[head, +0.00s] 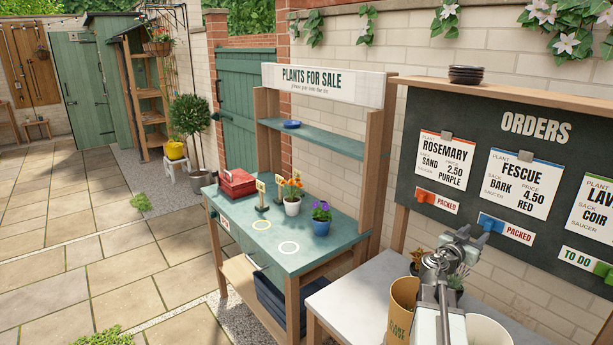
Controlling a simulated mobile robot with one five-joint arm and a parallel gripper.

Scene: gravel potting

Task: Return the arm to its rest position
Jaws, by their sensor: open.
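My gripper (462,242) is at the lower right of the head view, above a pale work table (357,293). My arm runs up to it from the bottom edge. Its jaws are open and small in the picture, and I see nothing held between them. Grey-green foliage (456,282) is partly hidden behind my arm. A tan container (401,310) with lettering stands left of my arm, and a white round container (487,332) stands right of it.
The green sales bench (295,262) to the left holds a red box (237,183), an orange-flowered pot (292,198) and a blue pot of purple flowers (321,219). The orders board (470,213) stands behind my gripper. Paving at far left is open.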

